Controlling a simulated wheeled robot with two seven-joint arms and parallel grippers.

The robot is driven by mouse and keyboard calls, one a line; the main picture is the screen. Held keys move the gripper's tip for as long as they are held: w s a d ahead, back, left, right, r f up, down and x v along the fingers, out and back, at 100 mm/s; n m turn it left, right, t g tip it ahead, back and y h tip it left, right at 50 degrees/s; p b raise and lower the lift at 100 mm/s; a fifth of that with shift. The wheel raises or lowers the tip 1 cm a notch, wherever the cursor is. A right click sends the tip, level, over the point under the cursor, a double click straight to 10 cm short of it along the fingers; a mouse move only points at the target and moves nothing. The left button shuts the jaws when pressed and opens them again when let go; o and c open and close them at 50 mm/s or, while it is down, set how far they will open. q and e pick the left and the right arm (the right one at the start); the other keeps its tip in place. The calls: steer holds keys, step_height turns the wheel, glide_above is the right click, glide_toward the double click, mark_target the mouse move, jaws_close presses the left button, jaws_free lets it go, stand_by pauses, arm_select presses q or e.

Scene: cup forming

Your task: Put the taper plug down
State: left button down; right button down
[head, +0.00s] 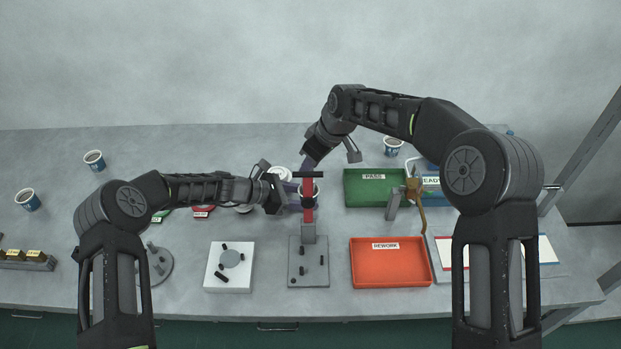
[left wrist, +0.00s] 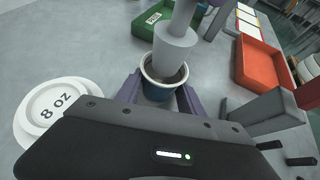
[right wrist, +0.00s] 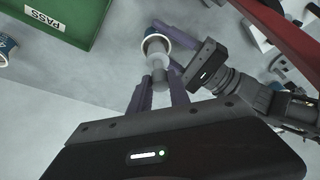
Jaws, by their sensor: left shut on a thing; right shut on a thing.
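My left gripper (head: 290,196) is shut around a small blue-and-white paper cup (left wrist: 152,92), one purple finger on each side. The grey stepped taper plug (left wrist: 172,48) reaches down into the cup's mouth in the left wrist view. My right gripper (right wrist: 160,95) is shut on the plug, which also shows between its purple fingers in the right wrist view (right wrist: 159,76). In the head view the right gripper (head: 309,164) is behind the red post, and the cup and plug are mostly hidden there.
A red post (head: 308,198) with a black handle rises from a grey base plate (head: 309,278) close in front. A green PASS tray (head: 366,200) and red REWORK tray (head: 378,280) lie right. A white 8 oz disc (left wrist: 55,108) is beside the left gripper. A white block (head: 229,281) stands front left.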

steer(key=shift+f, duration=2.55)
steer(key=shift+f, duration=0.15)
steer(key=c, duration=1.2)
jaws_free()
steer(key=shift+c, duration=0.2)
steer(key=v, duration=1.2)
